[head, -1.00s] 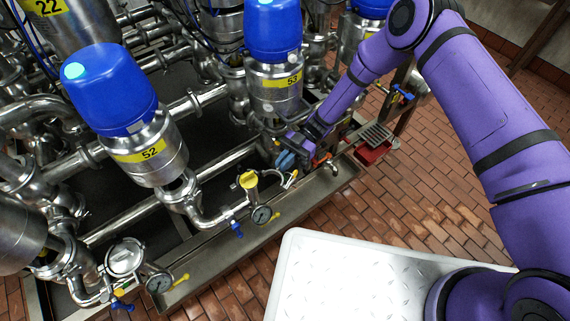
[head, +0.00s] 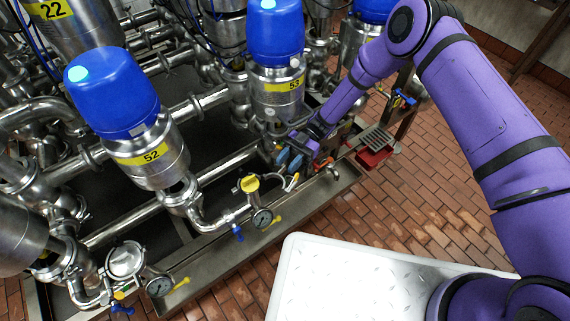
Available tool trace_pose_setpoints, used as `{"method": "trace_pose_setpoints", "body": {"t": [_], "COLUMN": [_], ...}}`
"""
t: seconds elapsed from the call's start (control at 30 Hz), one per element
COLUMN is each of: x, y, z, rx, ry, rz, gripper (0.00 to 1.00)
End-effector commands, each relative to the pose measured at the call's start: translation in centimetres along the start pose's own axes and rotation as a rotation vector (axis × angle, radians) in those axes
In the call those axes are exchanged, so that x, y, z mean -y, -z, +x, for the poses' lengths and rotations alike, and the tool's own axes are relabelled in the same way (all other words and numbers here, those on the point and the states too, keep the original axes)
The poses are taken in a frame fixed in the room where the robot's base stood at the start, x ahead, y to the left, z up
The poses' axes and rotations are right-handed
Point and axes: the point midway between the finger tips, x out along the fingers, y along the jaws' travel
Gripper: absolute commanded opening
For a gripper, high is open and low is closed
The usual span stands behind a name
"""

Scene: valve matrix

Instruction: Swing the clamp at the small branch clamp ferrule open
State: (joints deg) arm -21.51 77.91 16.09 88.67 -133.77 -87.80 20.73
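My gripper (head: 288,160) is at the end of the purple arm, at the pipework under the valve marked 53 (head: 277,92). Its blue-grey fingers are small in the head view, and I cannot tell how far apart they are or whether they touch anything. A short branch with a yellow-tagged fitting (head: 249,183) and a curved, light-coloured handle (head: 291,182) lies just left of and below the gripper. The small branch clamp ferrule and its clamp cannot be made out clearly; the gripper and wrist may hide them.
The valve marked 52 (head: 148,153) stands to the left, with a pressure gauge (head: 262,218) on the pipe nearby. A metal trough (head: 215,250) runs along the front. A red tray (head: 374,156) lies right of the gripper. The brick floor (head: 440,215) is open at right.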

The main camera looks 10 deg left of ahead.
Motion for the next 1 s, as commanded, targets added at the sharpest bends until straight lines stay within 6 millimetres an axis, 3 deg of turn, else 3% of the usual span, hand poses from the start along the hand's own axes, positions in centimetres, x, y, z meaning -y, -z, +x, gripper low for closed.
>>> {"method": "trace_pose_setpoints", "body": {"t": [0.3,0.5,1.0], "x": [0.0,0.0,0.0], "y": [-0.1,-0.1,0.0], "z": [-6.0,-8.5,-9.3], "rx": [0.002,0.002,0.001], "ry": [0.000,0.000,0.000], "rz": [0.000,0.000,0.001], "gripper": [0.32,0.32,0.32]}}
